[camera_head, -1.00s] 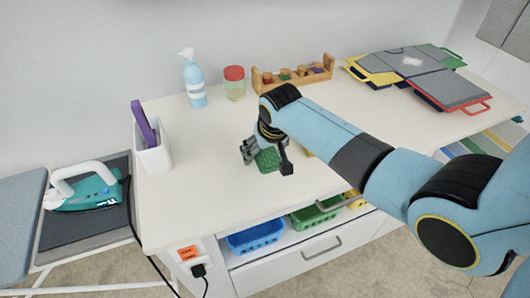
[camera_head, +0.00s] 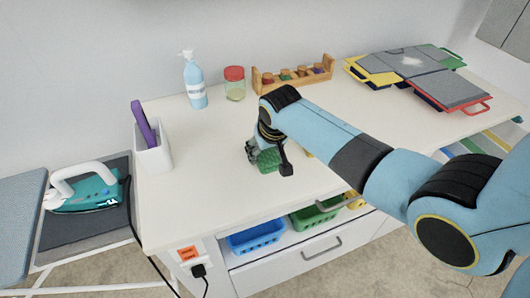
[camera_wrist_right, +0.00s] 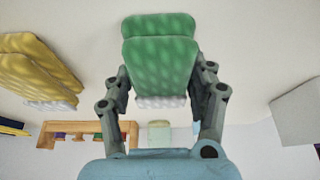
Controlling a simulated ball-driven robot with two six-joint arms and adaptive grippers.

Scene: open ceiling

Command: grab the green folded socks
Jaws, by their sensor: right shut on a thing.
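The green folded socks (camera_head: 268,160) are on the white table top, partly hidden by my right gripper (camera_head: 268,157) in the head view. In the right wrist view the green socks (camera_wrist_right: 160,55) fill the space between the two fingers of my right gripper (camera_wrist_right: 160,95). The fingers are closed against both sides of the socks. A pale patterned edge of the socks shows nearest the gripper. I cannot tell whether the socks are lifted off the table. My left gripper is not in view.
Yellow folded socks (camera_wrist_right: 38,70) lie beside the green ones. A white cup (camera_head: 154,158) with a purple item stands at left. A blue bottle (camera_head: 195,85), a jar (camera_head: 235,85), a wooden rack (camera_head: 292,76) and folding boards (camera_head: 440,88) stand behind. The front left table is clear.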

